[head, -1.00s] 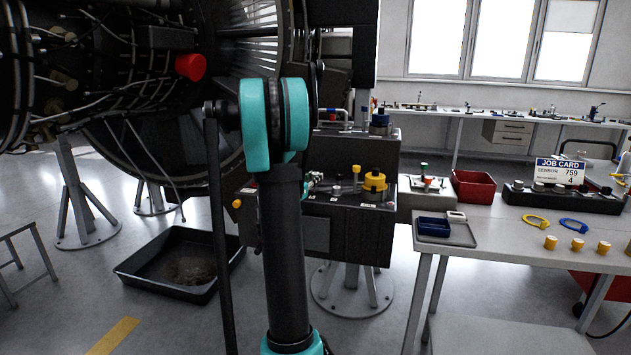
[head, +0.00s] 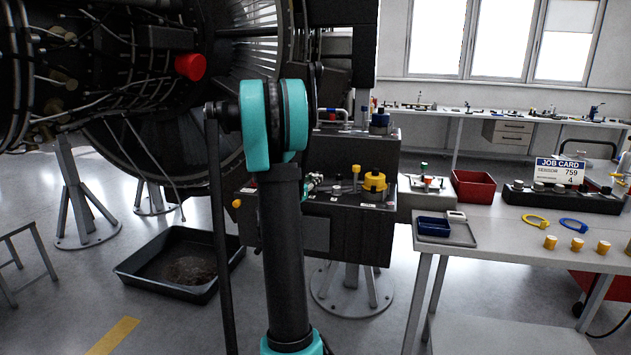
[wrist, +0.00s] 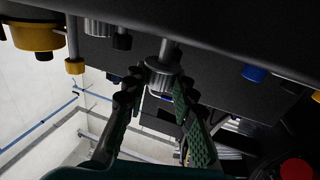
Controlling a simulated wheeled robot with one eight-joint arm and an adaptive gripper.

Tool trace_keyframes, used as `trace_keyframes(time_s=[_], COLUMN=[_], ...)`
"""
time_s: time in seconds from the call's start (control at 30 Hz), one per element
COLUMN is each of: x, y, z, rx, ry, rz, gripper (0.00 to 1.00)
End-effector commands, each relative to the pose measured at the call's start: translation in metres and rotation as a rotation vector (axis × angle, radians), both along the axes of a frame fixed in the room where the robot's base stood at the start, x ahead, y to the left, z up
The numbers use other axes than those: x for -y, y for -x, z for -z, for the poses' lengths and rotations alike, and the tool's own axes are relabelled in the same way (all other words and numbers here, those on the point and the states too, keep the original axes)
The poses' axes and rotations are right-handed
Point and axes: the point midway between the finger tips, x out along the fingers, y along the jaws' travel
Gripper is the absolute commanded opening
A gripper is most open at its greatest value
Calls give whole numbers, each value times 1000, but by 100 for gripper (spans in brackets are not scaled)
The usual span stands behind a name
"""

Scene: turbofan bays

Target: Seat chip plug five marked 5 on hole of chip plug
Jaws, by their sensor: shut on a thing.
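In the wrist view my gripper (wrist: 157,88) has its two green-padded fingers closed on either side of a grey knurled plug (wrist: 163,77). A plain grey stem runs from the plug up to the dark panel (wrist: 220,45). No number is readable on the plug, and I cannot tell whether it is in a hole. In the head view my teal and black arm covers most of the gripper, in front of the dark bench unit (head: 345,225) with its small labels. The chip plug hole cannot be made out.
Yellow knobs (head: 375,181) stand on the unit's right side. In the wrist view another knurled plug (wrist: 98,27), a yellow-tipped one (wrist: 74,67) and a blue one (wrist: 254,74) are close by. The engine (head: 150,90) is left; a table with a red bin (head: 473,186) is right.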

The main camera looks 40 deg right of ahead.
Motion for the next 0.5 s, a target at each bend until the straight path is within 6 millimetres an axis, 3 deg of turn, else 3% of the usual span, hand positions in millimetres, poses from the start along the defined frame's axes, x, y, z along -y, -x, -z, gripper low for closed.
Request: trace_keyframes(time_s=[0.5], x=[0], y=[0], z=[5], rx=[0], ry=[0], rz=[0], gripper=[0])
